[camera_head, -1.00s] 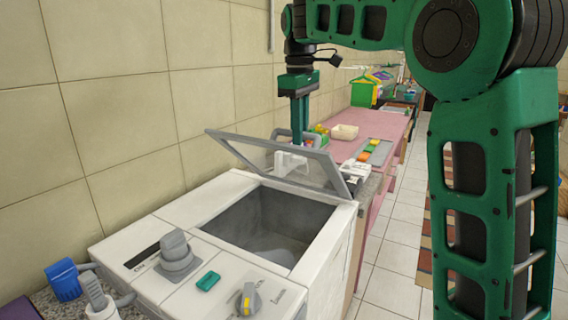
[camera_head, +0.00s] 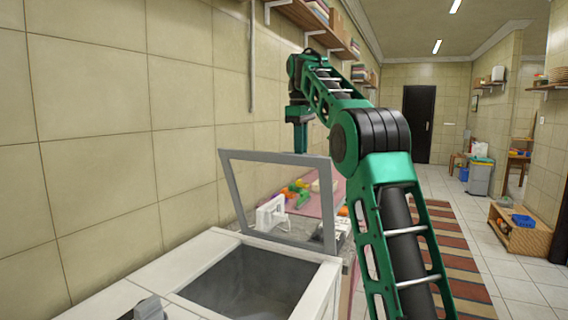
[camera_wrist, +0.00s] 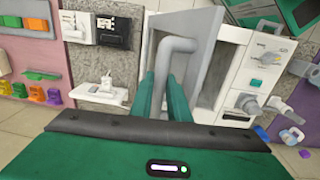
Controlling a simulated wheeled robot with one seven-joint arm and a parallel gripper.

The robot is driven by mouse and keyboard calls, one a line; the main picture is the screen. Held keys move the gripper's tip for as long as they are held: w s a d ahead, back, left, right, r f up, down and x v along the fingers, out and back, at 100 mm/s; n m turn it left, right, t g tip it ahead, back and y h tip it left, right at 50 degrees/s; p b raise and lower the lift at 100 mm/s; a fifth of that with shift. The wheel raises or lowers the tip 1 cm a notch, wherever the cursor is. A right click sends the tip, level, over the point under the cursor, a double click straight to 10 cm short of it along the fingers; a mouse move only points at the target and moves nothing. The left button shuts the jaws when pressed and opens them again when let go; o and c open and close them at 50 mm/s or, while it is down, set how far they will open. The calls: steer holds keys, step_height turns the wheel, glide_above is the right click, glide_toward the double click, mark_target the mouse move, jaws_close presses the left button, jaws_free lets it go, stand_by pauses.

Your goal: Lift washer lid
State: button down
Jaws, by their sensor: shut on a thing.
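The washer (camera_head: 160,270) is a white top-loader at the bottom of the head view, with its grey tub (camera_head: 250,280) open. Its lid (camera_head: 232,193), a grey frame with a clear pane, stands raised, nearly upright. My gripper (camera_head: 300,140) is at the lid's top edge, its fingertips partly hidden there. In the wrist view my gripper (camera_wrist: 163,85) has its green fingers on both sides of the lid's grey bent handle (camera_wrist: 180,45), shut on it. The washer's control panel (camera_wrist: 262,55) shows at right in that view.
A tiled wall runs close along the left. Behind the washer, a pink counter (camera_head: 325,200) carries colored items (camera_head: 297,192) and a white device (camera_head: 270,214). A shelf (camera_head: 310,25) hangs above. The floor at right is open, with a striped rug (camera_head: 455,275).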

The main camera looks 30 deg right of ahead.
steer(key=shift+w+d+r, duration=0.1)
steer(key=shift+w+d, duration=0.3)
steer(key=shift+d, duration=0.45)
steer(key=c, duration=1.7)
jaws_free()
steer(key=shift+s+d, duration=0.1)
